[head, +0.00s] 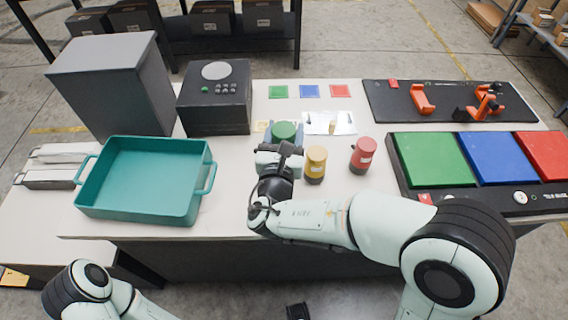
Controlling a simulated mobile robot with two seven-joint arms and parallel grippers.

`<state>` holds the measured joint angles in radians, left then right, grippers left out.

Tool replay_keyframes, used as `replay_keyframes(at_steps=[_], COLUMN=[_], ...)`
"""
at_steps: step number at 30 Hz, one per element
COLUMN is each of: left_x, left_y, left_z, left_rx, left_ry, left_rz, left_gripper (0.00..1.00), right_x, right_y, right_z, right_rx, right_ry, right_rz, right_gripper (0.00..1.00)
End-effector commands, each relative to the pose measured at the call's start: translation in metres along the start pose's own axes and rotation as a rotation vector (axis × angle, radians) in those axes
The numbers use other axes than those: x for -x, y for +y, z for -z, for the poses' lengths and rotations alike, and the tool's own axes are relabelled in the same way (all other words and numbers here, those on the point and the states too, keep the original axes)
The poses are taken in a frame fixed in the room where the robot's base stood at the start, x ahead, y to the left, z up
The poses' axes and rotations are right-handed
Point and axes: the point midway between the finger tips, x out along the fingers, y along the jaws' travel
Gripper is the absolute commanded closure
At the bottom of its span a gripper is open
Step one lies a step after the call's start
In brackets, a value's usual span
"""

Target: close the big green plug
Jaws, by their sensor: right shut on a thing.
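The big green plug (285,130) stands on the white table, a round green top showing between the fingers of my right gripper (284,134). My right gripper is shut on it, reaching from the near side. The gripper and wrist hide the plug's lower part, so I cannot tell how it sits. A yellow plug-like cylinder (316,160) and a red one (363,152), both with dark bases, stand upright just to the right.
A teal tote (150,217) stands at left, with a grey box (115,85) and a black keypad box (214,97) behind. Green, blue and red panels (432,158) lie at right, below a black board (448,98) with orange clamps. Small coloured squares lie behind the plug.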

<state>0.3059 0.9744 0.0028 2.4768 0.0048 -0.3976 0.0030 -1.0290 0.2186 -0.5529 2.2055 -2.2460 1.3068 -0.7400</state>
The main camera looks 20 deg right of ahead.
Motion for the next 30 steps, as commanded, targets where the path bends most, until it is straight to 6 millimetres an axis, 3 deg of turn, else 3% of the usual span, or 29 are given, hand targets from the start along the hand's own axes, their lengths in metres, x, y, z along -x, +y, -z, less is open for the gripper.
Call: replay_keyframes(at_steps=[1,3,7,20,27,30], left_x=[-0.005,-0.008,-0.011,-0.012,-0.021,-0.022], left_y=[-0.001,-0.002,-0.002,-0.001,-0.003,-0.003], left_z=[0.002,0.005,0.008,0.009,0.014,0.015], left_rx=[-0.001,-0.001,-0.002,-0.003,-0.004,-0.004], left_ry=[0.005,0.013,0.022,0.025,0.038,0.041], left_rz=[-0.001,-0.002,-0.004,-0.005,-0.008,-0.009], left_gripper=[0.0,0.0,0.0,0.0,0.0,0.0], right_x=[0.0,0.0,0.0,0.0,-0.001,-0.001], right_y=[0.0,0.0,0.0,0.0,-0.001,-0.001], right_z=[0.017,0.033,0.052,0.06,0.096,0.102], right_rx=[0.007,0.007,0.003,-0.001,0.003,0.0], right_ry=[0.001,0.0,-0.002,-0.002,0.0,-0.001], right_rz=[0.0,-0.001,0.0,0.0,0.001,0.0], right_gripper=[1.0,1.0,1.0,1.0,1.0,1.0])
